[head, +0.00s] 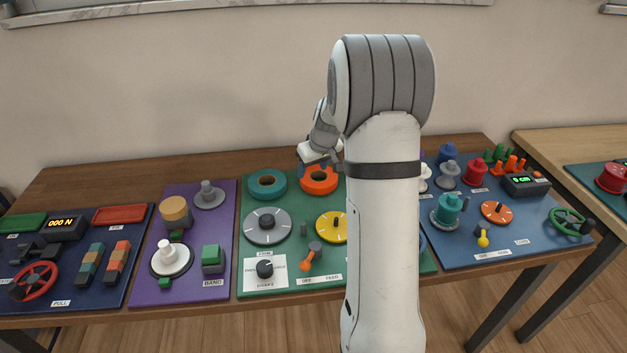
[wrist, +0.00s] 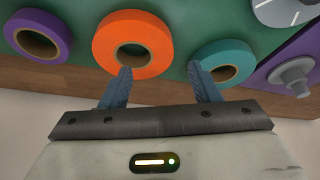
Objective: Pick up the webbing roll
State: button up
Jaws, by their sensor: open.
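Three ring-shaped rolls lie on a green board (head: 290,205), and I cannot tell by a label which one is the webbing roll. An orange roll (head: 331,184) is at the board's back edge. It also shows in the wrist view (wrist: 135,27), just beyond my left finger. A teal roll (head: 255,190) is left of it in the head view and beyond my right finger in the wrist view (wrist: 237,51). A purple roll (wrist: 45,22) shows at the left of the wrist view. My gripper (wrist: 160,70) is open and empty, near the orange and teal rolls; it also shows small in the head view (head: 318,166).
The green board also carries a grey dial (head: 250,233), a yellow disc (head: 325,231) and an orange lever (head: 308,260). A purple board (head: 190,290) stands to the left and a blue board (head: 525,225) to the right. My arm hides the middle.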

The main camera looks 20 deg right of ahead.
aim_at(307, 180)
jog(key=x, duration=0.7)
jog(key=shift+w+p, duration=0.2)
jog(key=shift+p, duration=0.15)
jog(key=shift+c, duration=0.2)
jog(key=c, duration=1.1)
jog(key=shift+o, duration=0.2)
